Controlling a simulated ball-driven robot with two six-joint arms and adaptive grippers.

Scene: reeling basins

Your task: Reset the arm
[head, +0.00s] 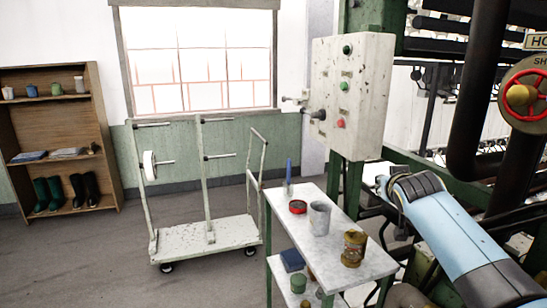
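One of my arms, the right one (455,235), comes in from the lower right. It has a light blue link with a black band and a dark joint at its upper end. This joint is beside the green machine frame, to the right of the small white-topped table (332,235). No gripper fingers show on this arm; its gripper is hidden or out of the picture. My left arm and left gripper do not show.
A control box (352,95) with buttons hangs above. A wheeled cart (207,238) and a wooden shelf (60,140) stand left. A red handwheel (519,95) is at right. The left floor is clear.

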